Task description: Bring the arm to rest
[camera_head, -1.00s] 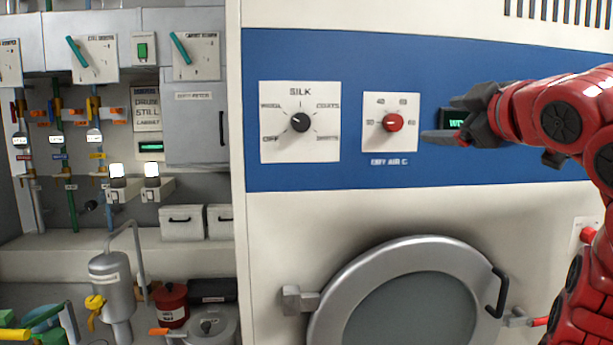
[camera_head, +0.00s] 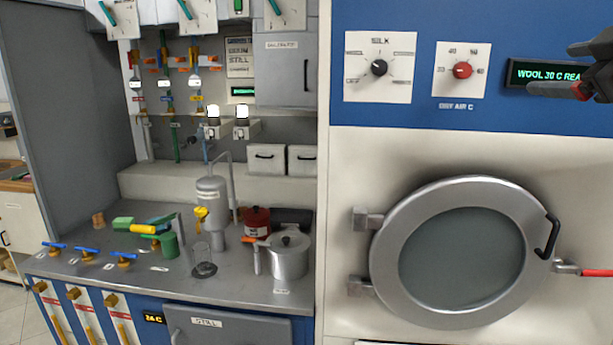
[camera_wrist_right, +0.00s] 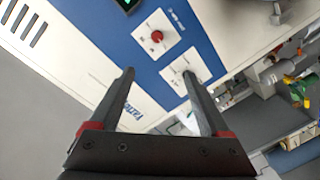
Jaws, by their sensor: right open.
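My right gripper (camera_head: 552,69) shows at the right edge of the head view, in front of the blue panel by the green-lit display (camera_head: 540,76). Its dark fingers stand apart with nothing between them. The rest of that arm is out of the head view. In the right wrist view the two fingers (camera_wrist_right: 160,74) are spread and empty, with the machine's panel beyond them. My left gripper is in neither view.
The machine front holds a black knob (camera_head: 379,68), a red knob (camera_head: 462,70) and a round door (camera_head: 462,258) that looks shut. At left is a metal counter (camera_head: 110,225) with a steel vessel (camera_head: 212,205), a lidded pot (camera_head: 290,258), a red can (camera_head: 256,222) and several valves.

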